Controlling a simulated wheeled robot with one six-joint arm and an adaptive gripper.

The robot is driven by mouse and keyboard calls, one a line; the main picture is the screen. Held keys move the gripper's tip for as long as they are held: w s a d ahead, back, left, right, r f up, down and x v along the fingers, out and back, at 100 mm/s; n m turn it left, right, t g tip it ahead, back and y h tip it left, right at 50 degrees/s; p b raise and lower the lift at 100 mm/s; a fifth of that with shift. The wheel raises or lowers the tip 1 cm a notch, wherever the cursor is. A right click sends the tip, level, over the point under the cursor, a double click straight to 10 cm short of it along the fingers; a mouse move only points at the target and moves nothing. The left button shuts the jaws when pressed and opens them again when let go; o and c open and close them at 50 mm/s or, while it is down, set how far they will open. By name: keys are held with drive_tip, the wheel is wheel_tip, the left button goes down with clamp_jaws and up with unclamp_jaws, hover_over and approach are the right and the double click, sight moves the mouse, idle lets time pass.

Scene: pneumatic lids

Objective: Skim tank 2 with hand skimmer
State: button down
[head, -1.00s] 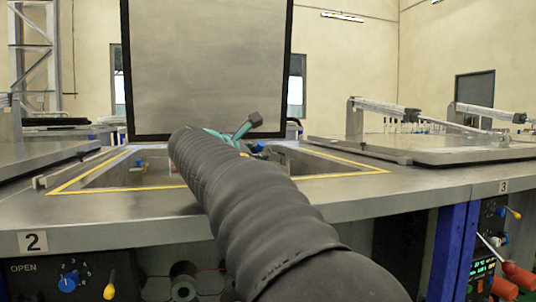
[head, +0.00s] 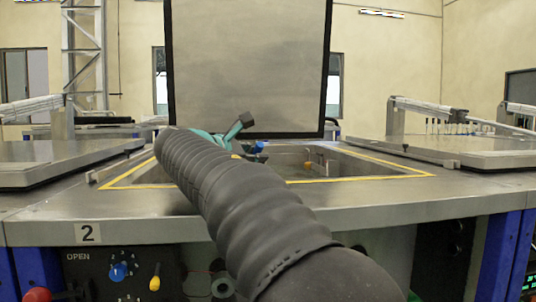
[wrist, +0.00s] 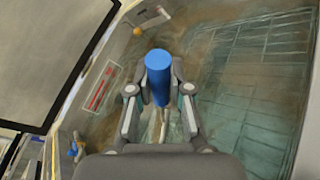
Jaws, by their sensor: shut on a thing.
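Tank 2 is the open, yellow-edged pit (head: 405,174) in the steel bench in front of me, above the plate marked 2 (head: 88,233). Its lid (head: 248,65) stands upright behind it. My gripper (wrist: 159,90) is over the tank and shut on a blue cylindrical handle (wrist: 158,62), which I take as the hand skimmer's; a thin pale rod (wrist: 165,122) shows below it. A bit of blue handle (head: 259,147) shows beside the gripper in the head view. The skimmer's head cannot be made out. Murky greenish liquid (wrist: 230,110) with grid-like lines fills the wrist view.
Closed lids lie flat at left (head: 60,158) and right (head: 470,150). The front panel has a blue knob (head: 118,271) and a yellow lever (head: 155,278). In the wrist view, an orange ball (wrist: 137,31) and a blue fitting (wrist: 73,150) are at the tank's wall.

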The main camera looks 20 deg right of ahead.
drive_tip(key=w+a, duration=0.2)
drive_tip(key=a, duration=0.5)
drive_tip(key=s+d+p, duration=0.1)
drive_tip(key=s+d, duration=0.2)
drive_tip(key=d, duration=0.7)
drive_tip(key=s+d, duration=0.3)
drive_tip(key=d, duration=0.8)
drive_tip(key=s+d+p, duration=0.1)
drive_tip(key=s+d, duration=0.2)
drive_tip(key=d, duration=0.7)
drive_tip(key=w+a+p, duration=0.2)
drive_tip(key=w+a, duration=0.1)
drive_tip(key=a, duration=0.7)
drive_tip(key=w+a+p, duration=0.1)
drive_tip(key=w+a, duration=0.2)
drive_tip(key=a, duration=0.7)
drive_tip(key=w+a+p, duration=0.2)
drive_tip(key=w+a, duration=0.1)
drive_tip(key=a, duration=0.8)
drive_tip(key=shift+d+r+p, duration=0.15)
drive_tip(key=shift+r+p, duration=0.5)
drive_tip(key=shift+r, duration=1.9)
